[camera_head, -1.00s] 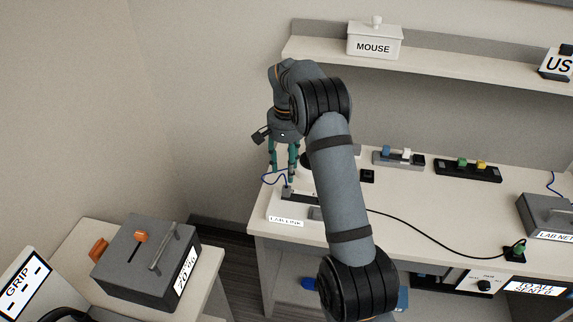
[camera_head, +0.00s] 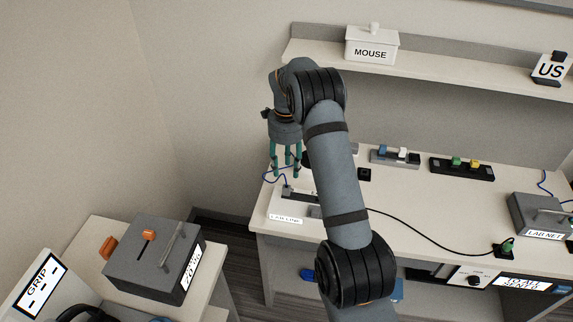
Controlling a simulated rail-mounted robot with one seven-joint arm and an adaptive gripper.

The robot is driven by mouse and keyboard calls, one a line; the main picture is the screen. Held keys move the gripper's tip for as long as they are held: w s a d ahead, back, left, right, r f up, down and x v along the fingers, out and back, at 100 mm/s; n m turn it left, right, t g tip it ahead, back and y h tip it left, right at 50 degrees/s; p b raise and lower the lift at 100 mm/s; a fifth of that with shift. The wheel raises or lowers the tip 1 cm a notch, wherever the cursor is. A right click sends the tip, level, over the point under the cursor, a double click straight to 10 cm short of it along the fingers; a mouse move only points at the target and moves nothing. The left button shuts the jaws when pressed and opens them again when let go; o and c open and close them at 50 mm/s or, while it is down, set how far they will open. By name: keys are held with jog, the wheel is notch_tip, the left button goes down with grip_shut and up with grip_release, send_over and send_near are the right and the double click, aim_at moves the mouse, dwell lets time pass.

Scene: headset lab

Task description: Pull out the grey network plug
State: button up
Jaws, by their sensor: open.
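I see no contact between the fingers and the plug, but the view is too small to be sure. My forearm hides the right part of the unit.
The desk (camera_head: 435,208) holds coloured plugs in strips (camera_head: 462,168) and a grey LAB NET box (camera_head: 540,214). A black cable (camera_head: 425,235) crosses it. A shelf (camera_head: 450,75) with a MOUSE box (camera_head: 372,46) hangs above. A grey lever box (camera_head: 155,258) stands front left.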

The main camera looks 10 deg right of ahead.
aim_at(286, 186)
jog(key=shift+f+m, duration=0.25)
jog(key=shift+m, duration=0.35)
notch_tip(286, 186, down, 10)
jog(key=p, duration=0.3)
jog(key=c, duration=0.3)
grip_shut()
jog(key=shift+o, duration=1.2)
grip_release()
jog(key=shift+o, duration=0.3)
jog(key=shift+r, duration=0.1)
jog(key=shift+w+r+b, duration=0.1)
jog(key=shift+r+b, duration=0.2)
jog(key=shift+r, duration=0.25)
notch_tip(286, 186, up, 9)
jog(key=shift+r+b, duration=0.1)
jog(key=shift+b, duration=1.1)
